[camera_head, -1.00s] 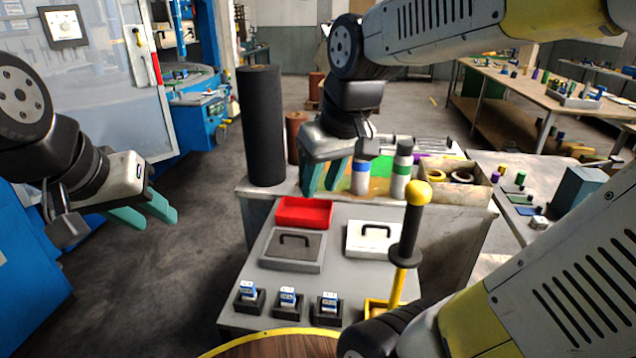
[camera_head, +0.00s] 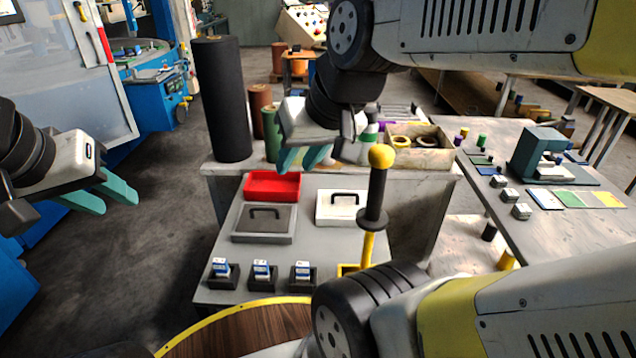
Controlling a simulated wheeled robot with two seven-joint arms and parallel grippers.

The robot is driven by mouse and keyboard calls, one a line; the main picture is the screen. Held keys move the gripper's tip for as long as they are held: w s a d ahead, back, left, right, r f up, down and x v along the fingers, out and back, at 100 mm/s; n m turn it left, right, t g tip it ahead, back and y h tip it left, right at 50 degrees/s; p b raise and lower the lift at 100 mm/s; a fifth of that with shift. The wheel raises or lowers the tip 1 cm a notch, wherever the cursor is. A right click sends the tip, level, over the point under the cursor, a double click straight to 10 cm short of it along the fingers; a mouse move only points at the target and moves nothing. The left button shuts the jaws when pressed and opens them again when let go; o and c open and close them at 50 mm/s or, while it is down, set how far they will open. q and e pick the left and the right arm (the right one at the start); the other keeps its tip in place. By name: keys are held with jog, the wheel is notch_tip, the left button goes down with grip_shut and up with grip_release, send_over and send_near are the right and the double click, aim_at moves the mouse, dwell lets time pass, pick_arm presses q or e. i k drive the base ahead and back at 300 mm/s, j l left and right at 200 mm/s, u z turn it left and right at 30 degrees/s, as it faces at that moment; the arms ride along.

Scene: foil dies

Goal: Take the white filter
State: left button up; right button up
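A white square plate with a dark handle (camera_head: 343,213), which looks like the white filter, lies on the grey stand (camera_head: 330,255) in the middle of the head view. A grey plate with a black handle (camera_head: 250,223) lies left of it. My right gripper (camera_head: 301,160) hangs behind and above the plates, near the red tray, with its teal fingers apart and nothing seen between them. My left gripper (camera_head: 115,205) is over the floor at the left, well away from the stand, its teal fingers apart and empty.
A red tray (camera_head: 272,188) sits behind the grey plate. Several small blue-and-white blocks in black holders (camera_head: 262,274) line the stand's front. A yellow-knobbed lever (camera_head: 377,188) rises right of the white plate. A tall black cylinder (camera_head: 222,100) and a cardboard box (camera_head: 433,158) stand behind.

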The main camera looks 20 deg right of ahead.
aim_at(335, 208)
jog(key=k+l+z, duration=0.25)
jog(key=l+z, duration=0.2)
jog(key=i+z, duration=0.1)
jog(key=z, duration=0.2)
